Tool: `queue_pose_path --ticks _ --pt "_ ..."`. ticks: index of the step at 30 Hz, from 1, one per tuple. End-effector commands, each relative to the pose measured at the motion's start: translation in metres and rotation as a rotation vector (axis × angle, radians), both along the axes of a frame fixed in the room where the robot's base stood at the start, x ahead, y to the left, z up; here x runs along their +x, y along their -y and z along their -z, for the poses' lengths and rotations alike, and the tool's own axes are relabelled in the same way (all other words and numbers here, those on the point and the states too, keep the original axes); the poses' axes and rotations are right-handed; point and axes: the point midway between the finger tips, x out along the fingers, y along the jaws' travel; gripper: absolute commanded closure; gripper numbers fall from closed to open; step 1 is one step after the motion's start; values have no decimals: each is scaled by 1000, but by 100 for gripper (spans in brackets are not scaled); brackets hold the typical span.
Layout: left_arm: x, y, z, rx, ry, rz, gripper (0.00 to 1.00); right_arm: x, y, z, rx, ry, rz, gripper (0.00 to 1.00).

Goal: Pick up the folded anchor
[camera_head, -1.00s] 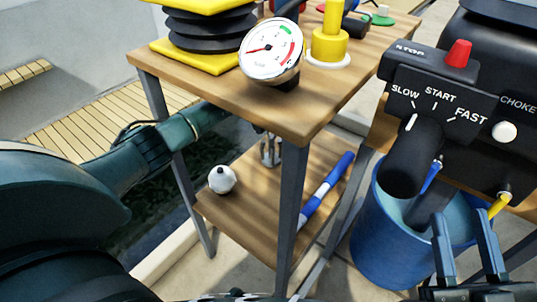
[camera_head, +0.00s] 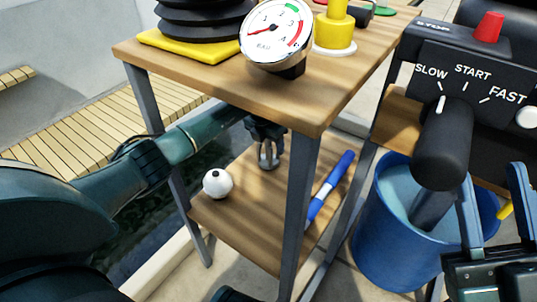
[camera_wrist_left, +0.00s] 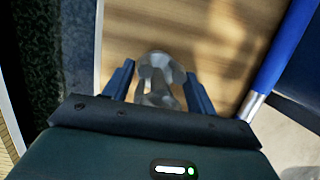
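The folded anchor (camera_head: 268,157) is a small grey metal piece on the lower wooden shelf, partly hidden by my left gripper (camera_head: 268,137). In the left wrist view the anchor (camera_wrist_left: 158,76) lies between the two fingers of my left gripper (camera_wrist_left: 158,84). These fingers are open, one on each side of it, with visible gaps. My right gripper (camera_head: 492,176) is at the lower right, in front of the blue bucket, with its fingers apart and nothing seen between them.
A white ball (camera_head: 217,183) and a blue-and-white tube (camera_head: 330,186) lie on the lower shelf (camera_head: 250,230). The wooden tabletop (camera_head: 210,72), holding a gauge (camera_head: 275,38), is above my left arm. A blue bucket (camera_head: 385,235) and black engine (camera_head: 455,60) stand right.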

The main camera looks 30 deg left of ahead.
Motion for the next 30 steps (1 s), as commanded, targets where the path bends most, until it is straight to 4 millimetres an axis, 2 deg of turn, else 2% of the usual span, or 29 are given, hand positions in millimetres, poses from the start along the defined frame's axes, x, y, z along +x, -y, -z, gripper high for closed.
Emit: queue_pose_path --ticks 2,18,30 --pt "0 0 0 -1 0 0 51 0 0 0 0 0 0 64" --pt "0 0 0 -1 0 0 94 0 0 0 0 -1 0 64" --pt "1 -2 -10 -2 6 0 94 1 0 -3 2 -17 -2 64"
